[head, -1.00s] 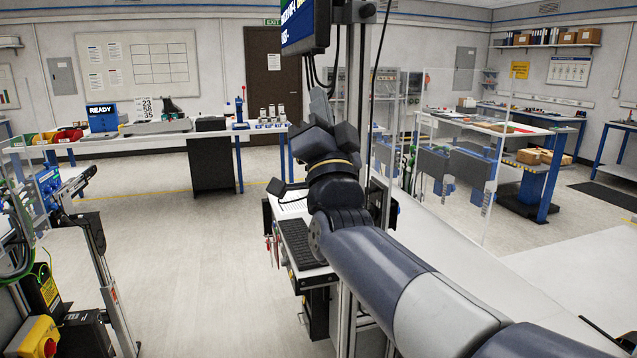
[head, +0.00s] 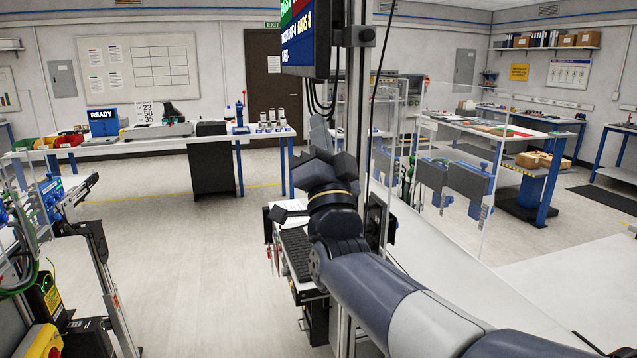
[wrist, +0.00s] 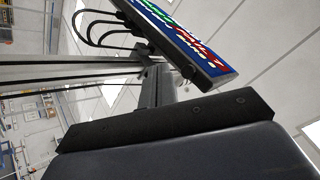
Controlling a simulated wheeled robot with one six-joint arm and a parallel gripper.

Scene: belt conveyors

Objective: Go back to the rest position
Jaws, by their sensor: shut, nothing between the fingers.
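My arm (head: 420,305) reaches from the lower right to the middle of the head view. My gripper (head: 320,135) is at its far end, pointing up, in front of the post that carries the monitor. It is shut and holds nothing; its fingers are small and partly hidden by the wrist. In the wrist view a large dark part of my own wrist or gripper (wrist: 170,150) fills the bottom, and the fingertips cannot be made out.
The monitor (head: 303,40) hangs on a post (head: 358,120) close to my gripper; the wrist view shows it from below (wrist: 185,40). A keyboard (head: 296,252) sits under it. A clear panel (head: 455,150) stands to the right. Floor (head: 185,260) is open to the left.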

